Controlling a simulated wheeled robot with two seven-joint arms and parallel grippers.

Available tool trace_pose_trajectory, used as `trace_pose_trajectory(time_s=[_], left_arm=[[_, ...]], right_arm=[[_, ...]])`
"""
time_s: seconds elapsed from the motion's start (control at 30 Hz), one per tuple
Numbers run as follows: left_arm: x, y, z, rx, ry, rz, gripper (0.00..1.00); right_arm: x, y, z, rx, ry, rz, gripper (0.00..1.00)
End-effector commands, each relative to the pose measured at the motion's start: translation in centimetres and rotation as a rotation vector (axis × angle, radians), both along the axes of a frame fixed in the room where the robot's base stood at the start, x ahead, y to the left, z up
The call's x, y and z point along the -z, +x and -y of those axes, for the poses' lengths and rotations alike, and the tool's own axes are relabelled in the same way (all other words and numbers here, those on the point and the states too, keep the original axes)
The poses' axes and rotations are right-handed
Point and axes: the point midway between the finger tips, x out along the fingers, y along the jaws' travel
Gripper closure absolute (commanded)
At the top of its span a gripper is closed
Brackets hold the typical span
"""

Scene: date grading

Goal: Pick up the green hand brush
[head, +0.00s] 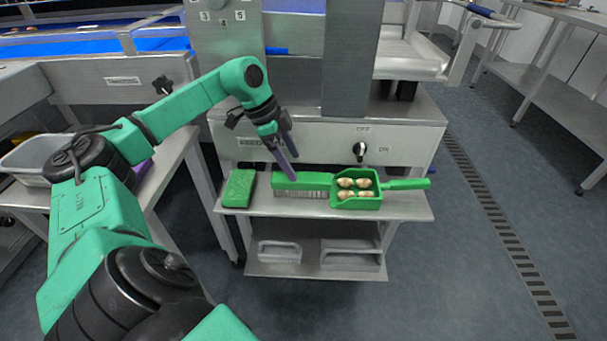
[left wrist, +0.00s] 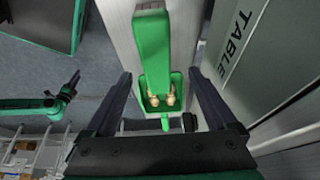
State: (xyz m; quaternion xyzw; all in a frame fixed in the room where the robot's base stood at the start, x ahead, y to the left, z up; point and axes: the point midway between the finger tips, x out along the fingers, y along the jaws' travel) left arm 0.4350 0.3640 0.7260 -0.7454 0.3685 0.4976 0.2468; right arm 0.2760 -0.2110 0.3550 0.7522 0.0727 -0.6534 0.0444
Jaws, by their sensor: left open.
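The green hand brush (head: 303,180) lies on the cart's upper shelf, its pale bristles facing the front. Its right end meets or overlaps a green dustpan (head: 370,203) holding several brown date-like pieces; I cannot tell if they touch. My left gripper (head: 293,168) is open and empty, just above and behind the brush, fingers pointing down. In the left wrist view, the brush (left wrist: 152,45) and the dustpan (left wrist: 150,110) show between the two spread fingers (left wrist: 165,100). My right gripper (left wrist: 73,80) shows small at the left of that view, too small to read its jaws.
A green pad (head: 239,188) lies left of the brush on the shelf (head: 415,210). The machine's front panel with a black knob (head: 360,149) rises close behind. A lower shelf holds grey metal trays (head: 350,257). A grey tub (head: 30,160) stands on the left table.

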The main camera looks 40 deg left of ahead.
Motion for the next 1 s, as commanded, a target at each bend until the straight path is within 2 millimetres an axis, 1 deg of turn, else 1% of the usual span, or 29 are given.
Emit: trace_pose_trajectory(time_s=[0.03, 0.17, 0.27, 0.3, 0.4, 0.5, 0.67, 0.7, 0.77, 0.8, 0.87, 0.9, 1.0], left_arm=[[1.2, 0.2, 0.4, 0.001, -0.003, -0.001, 0.1], [2.5, 0.5, 0.9, 0.001, -0.001, 0.001, 0.1], [4.3, 0.5, 1.5, 0.004, -0.001, -0.001, 0.1], [5.1, 0.5, 1.9, 0.003, -0.002, -0.001, 0.1], [6.4, 0.9, 2.5, 0.002, -0.004, 0.001, 0.1], [6.9, 1.1, 2.6, 0.001, -0.001, 0.003, 0.1], [6.9, 1.1, 2.6, 0.001, -0.001, 0.003, 0.1], [6.9, 1.1, 2.6, 0.001, -0.001, 0.003, 0.25], [6.8, 1.1, 2.6, 0.001, -0.001, 0.003, 0.48], [6.8, 1.1, 2.6, 0.001, -0.001, 0.003, 0.64], [6.8, 1.1, 2.6, 0.001, -0.001, 0.003, 0.86], [6.8, 1.1, 2.6, 0.001, -0.001, 0.003, 1.0], [6.8, 1.1, 2.6, 0.001, -0.001, 0.003, 1.0]], right_arm=[[-0.3, 0.1, -0.1, -0.001, 0.002, 0.003, 0.5], [-1.2, 0.3, -0.3, -0.004, 0.006, 0.005, 0.5], [-2.6, 0.5, -0.5, -0.008, 0.013, 0.011, 0.5], [-3.3, 0.5, -0.6, -0.01, 0.016, 0.013, 0.5], [-4.5, 0.4, -0.7, -0.013, 0.02, 0.013, 0.5], [-5.0, 0.4, -0.7, -0.014, 0.021, 0.013, 0.5], [-5.0, 0.4, -0.7, -0.014, 0.021, 0.013, 0.5], [-5.0, 0.4, -0.7, -0.014, 0.021, 0.013, 0.5], [-5.0, 0.4, -0.7, -0.014, 0.021, 0.013, 0.5], [-5.0, 0.4, -0.7, -0.014, 0.021, 0.013, 0.5], [-5.0, 0.4, -0.7, -0.014, 0.021, 0.013, 0.5], [-5.0, 0.4, -0.7, -0.014, 0.021, 0.013, 0.5], [-5.0, 0.4, -0.7, -0.014, 0.02, 0.013, 0.5]])
